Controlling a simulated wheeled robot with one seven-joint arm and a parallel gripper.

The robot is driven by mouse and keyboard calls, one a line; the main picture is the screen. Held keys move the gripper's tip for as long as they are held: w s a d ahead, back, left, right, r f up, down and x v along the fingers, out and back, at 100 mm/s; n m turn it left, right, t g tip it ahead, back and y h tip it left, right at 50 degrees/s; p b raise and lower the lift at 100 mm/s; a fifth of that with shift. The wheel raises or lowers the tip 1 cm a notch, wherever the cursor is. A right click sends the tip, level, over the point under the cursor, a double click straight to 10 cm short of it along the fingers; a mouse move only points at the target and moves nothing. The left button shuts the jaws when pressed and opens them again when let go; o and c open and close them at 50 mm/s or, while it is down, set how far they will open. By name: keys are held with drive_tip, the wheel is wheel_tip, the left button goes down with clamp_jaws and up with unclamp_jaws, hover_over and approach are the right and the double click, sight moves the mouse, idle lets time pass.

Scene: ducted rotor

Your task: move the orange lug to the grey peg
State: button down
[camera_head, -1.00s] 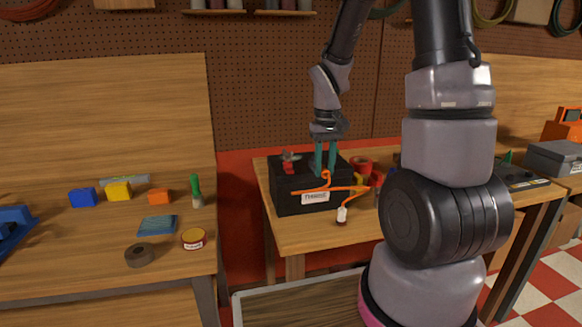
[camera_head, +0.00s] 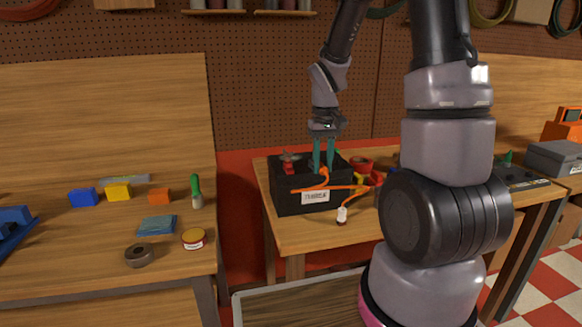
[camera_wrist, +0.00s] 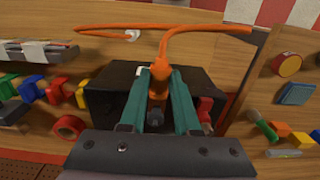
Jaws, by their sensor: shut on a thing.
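My gripper (camera_head: 323,166) is shut on the orange lug (camera_wrist: 158,80), which sits between its teal fingers over the black box (camera_head: 307,201). The lug also shows below the fingertips in the head view (camera_head: 324,173). An orange cable (camera_wrist: 207,33) runs from the lug and crosses in front of the box. A dark grey piece, perhaps the grey peg (camera_wrist: 155,117), shows between the fingers by the lug in the wrist view. I cannot tell whether the lug touches it. The box's inside is mostly hidden.
A red part (camera_head: 288,168) stands at the box's left side. A white-ended orange piece (camera_head: 342,214) is on the table in front.

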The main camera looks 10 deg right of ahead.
drive_tip(key=shift+w, duration=1.45)
drive_tip(key=c, duration=0.6)
unclamp_jaws()
drive_tip(key=shift+o, duration=0.2)
wheel_tip(320, 180, up, 11)
